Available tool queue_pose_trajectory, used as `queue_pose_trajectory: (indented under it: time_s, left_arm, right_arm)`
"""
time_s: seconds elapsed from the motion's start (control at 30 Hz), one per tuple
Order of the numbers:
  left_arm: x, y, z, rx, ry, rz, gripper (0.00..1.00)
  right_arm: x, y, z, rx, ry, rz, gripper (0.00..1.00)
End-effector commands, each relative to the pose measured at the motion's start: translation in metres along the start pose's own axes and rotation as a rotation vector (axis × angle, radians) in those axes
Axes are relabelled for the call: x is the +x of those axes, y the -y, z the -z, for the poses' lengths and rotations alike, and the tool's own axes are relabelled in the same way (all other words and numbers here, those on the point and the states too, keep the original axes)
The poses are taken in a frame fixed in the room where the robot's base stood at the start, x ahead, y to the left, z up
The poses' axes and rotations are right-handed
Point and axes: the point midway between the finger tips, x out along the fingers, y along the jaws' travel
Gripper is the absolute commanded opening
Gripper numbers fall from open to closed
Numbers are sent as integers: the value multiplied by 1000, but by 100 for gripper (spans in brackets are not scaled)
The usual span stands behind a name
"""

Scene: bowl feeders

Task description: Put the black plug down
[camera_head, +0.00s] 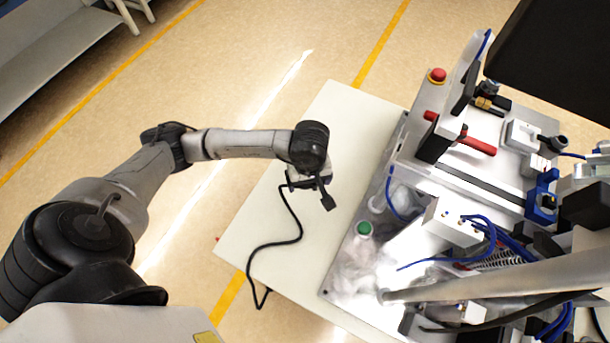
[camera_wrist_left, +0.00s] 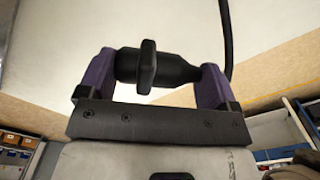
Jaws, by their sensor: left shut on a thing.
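The black plug (camera_wrist_left: 150,68) is clamped between the two purple fingers of my left gripper (camera_wrist_left: 153,76) in the left wrist view. In the head view, my left gripper (camera_head: 312,184) points down over the cream table (camera_head: 325,120), with the plug (camera_head: 328,202) showing at its tip. A black cable (camera_head: 278,243) runs from the gripper across the table toward its front edge. I cannot tell how high the plug is above the tabletop. My right gripper is not in view.
A grey shelf (camera_head: 60,50) stands at the upper left.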

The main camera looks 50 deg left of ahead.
Motion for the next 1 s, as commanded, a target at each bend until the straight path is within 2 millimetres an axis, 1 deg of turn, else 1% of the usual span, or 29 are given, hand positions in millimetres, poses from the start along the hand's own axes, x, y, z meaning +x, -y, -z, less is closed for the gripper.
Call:
queue_pose_trajectory:
  time_s: [0.03,0.1,0.2,0.3,0.47,0.57,0.83,1.0]
  left_arm:
    - [8,1,10,-4,1,2,56]
    - [14,2,21,-3,0,2,56]
    - [20,3,32,-2,0,0,56]
    - [24,4,39,1,0,-1,56]
    - [27,4,43,2,1,-1,56]
    - [33,4,42,2,2,-1,56]
    - [65,4,42,2,2,-1,56]
    - [66,4,42,2,1,-2,56]
  right_arm:
    - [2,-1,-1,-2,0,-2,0]
    - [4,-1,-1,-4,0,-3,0]
    - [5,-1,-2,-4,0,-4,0]
    - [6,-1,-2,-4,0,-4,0]
    - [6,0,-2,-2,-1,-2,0]
    - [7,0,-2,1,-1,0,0]
    - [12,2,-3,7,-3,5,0]
    - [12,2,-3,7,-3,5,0]
